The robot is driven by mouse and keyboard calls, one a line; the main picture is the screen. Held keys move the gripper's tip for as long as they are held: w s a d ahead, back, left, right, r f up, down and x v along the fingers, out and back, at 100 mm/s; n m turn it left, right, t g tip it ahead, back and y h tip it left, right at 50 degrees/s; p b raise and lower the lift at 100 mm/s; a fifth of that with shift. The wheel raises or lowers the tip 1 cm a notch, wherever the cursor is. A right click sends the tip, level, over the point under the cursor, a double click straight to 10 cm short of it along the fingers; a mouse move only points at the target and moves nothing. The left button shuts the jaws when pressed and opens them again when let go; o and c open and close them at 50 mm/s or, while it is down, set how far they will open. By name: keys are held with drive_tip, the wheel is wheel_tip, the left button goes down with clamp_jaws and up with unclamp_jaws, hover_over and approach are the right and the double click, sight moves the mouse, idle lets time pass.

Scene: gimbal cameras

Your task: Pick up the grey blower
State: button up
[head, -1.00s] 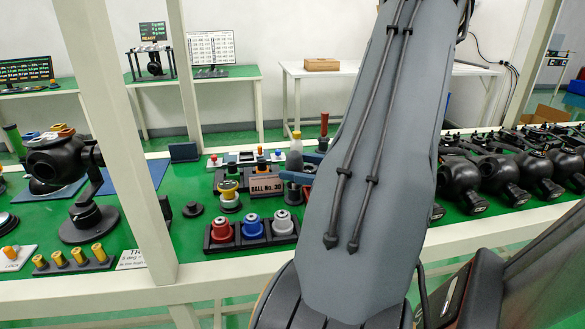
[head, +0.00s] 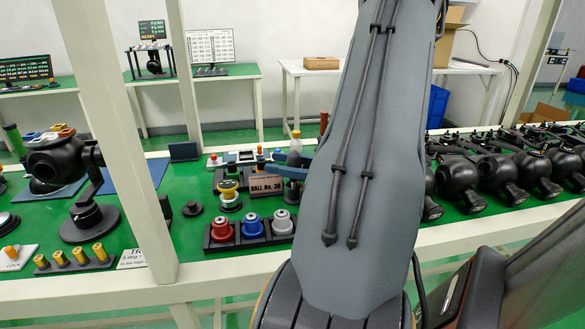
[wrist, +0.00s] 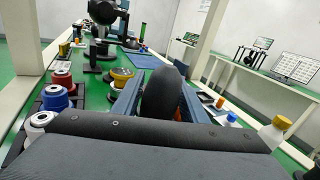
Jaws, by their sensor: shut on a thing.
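The grey blower (wrist: 161,96) shows in the wrist view as a dark, rounded bulb standing up between the blue fingers of my gripper (wrist: 159,90). The fingers press on it from both sides, so the gripper is shut on it. The lower part of the blower is hidden behind my gripper body.
A rack with red, blue (head: 253,226) and white-topped pots stands on the green bench, near the "BALL No. 30" sign (head: 266,186). A yellow-capped bottle (wrist: 275,131) is close by on the right in the wrist view. Black gimbal cameras (head: 460,182) line the right. White posts (head: 135,150) stand in front.

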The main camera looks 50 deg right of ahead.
wheel_tip(320, 180, up, 10)
idle(0.8)
drive_tip(key=o, duration=0.4)
drive_tip(key=c, duration=0.4)
drive_tip(key=shift+s+a, duration=0.1)
